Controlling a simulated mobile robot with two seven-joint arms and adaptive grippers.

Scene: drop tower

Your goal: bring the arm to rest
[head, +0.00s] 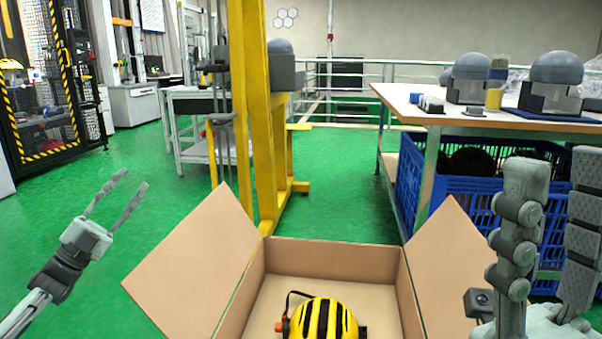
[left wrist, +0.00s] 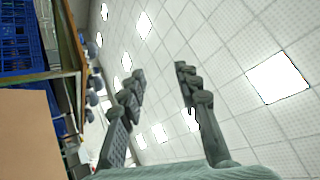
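My left gripper (head: 133,179) is at the left of the head view, raised over the green floor and to the left of the open box. Its two fingers are apart with nothing between them. The left wrist view shows the same gripper (left wrist: 153,80) open and empty, with the ceiling behind its fingers. My right gripper (head: 556,165) is large at the right edge of the head view. Its fingers point up and stand apart, with nothing seen between them.
An open cardboard box (head: 335,262) is front centre, holding a yellow and black striped helmet (head: 322,320). A yellow post (head: 255,120) stands behind it. A workbench (head: 450,112) with grey domed items is at the right, above blue crates (head: 465,185). Green floor is clear at left.

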